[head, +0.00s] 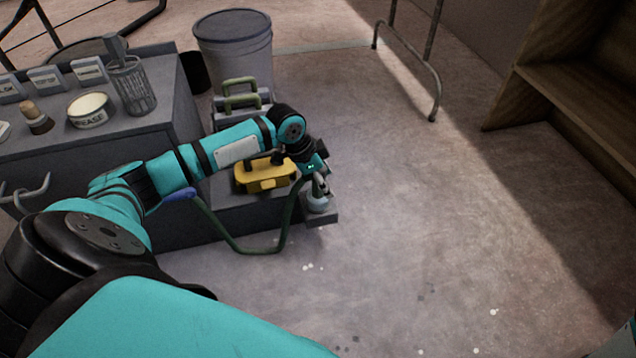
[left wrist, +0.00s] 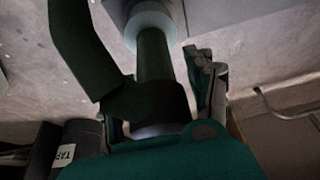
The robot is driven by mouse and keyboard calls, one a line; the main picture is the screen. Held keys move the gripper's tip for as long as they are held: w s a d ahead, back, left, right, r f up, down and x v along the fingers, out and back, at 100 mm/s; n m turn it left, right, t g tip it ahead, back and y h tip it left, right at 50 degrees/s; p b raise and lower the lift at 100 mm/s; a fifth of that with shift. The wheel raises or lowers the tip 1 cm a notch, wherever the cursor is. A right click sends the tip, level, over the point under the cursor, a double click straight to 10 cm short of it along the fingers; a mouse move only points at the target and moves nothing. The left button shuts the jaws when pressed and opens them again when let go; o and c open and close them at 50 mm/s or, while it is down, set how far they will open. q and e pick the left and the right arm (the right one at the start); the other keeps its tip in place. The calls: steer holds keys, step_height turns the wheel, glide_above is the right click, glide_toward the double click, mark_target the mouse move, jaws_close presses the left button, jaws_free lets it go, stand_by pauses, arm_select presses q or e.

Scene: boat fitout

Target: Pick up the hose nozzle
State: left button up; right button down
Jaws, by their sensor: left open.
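The hose nozzle shows in the left wrist view as a dark green body (left wrist: 153,58) with a pale grey-blue round end (left wrist: 150,22). In the head view its pale end (head: 318,204) shows just below my left gripper (head: 319,184), over a small grey ledge. My left gripper is open, with its fingers (left wrist: 165,105) on either side of the green body. I cannot tell whether they touch it. A green hose (head: 238,248) hangs in a loop from beside the gripper to a blue piece (head: 178,195). My right gripper is not in view.
A yellow case (head: 268,184) sits close beside my left wrist. A grey bench (head: 170,95) at the left holds a grease tin (head: 90,109) and a mesh cup (head: 133,88). A grey bin (head: 234,48) stands behind.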

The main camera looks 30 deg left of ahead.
arm_select(q)
steer(key=c, duration=1.1)
jaws_close()
steer(key=shift+s+d, duration=0.15)
